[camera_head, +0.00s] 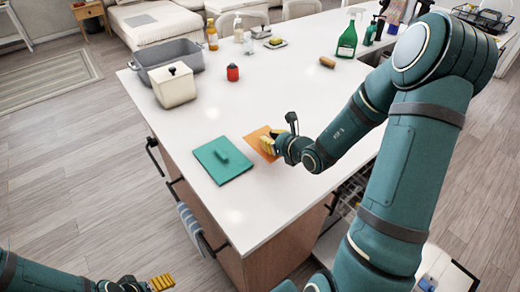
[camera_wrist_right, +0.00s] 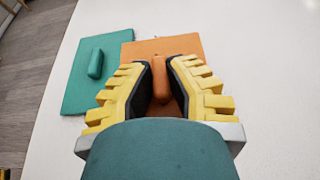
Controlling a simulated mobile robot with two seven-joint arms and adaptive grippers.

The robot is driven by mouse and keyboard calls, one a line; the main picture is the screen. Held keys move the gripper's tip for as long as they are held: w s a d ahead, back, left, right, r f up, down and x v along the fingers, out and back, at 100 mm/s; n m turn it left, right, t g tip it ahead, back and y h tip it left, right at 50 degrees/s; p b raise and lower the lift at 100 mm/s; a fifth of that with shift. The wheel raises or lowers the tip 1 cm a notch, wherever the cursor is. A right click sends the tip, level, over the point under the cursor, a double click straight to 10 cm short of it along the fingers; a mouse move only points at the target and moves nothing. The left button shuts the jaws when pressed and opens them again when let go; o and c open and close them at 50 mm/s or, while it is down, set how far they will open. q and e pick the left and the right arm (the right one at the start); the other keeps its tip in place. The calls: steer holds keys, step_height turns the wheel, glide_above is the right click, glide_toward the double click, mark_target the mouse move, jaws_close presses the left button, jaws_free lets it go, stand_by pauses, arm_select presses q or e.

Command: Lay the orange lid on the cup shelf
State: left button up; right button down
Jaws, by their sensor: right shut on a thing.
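The orange lid (camera_head: 256,141) is a flat square with an upright handle, at the island's counter near its front edge. In the right wrist view the lid (camera_wrist_right: 188,47) shows its handle between the two yellow fingers. My right gripper (camera_head: 268,143) is shut on that handle. I cannot tell whether the lid touches the counter. My left gripper (camera_head: 161,283) is low at the bottom left, away from the counter, its opening unclear. An open shelf space (camera_head: 348,197) shows in the island's side, partly hidden by my right arm; I cannot tell if it is the cup shelf.
A teal lid (camera_head: 222,160) lies left of the orange one; it also shows in the right wrist view (camera_wrist_right: 82,88). The middle counter is clear.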

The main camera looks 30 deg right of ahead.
steer(key=shift+f+b, duration=0.45)
steer(key=shift+f, duration=2.4)
steer(key=shift+f, duration=0.2)
steer(key=c, duration=1)
jaws_free()
steer(key=shift+r, duration=0.1)
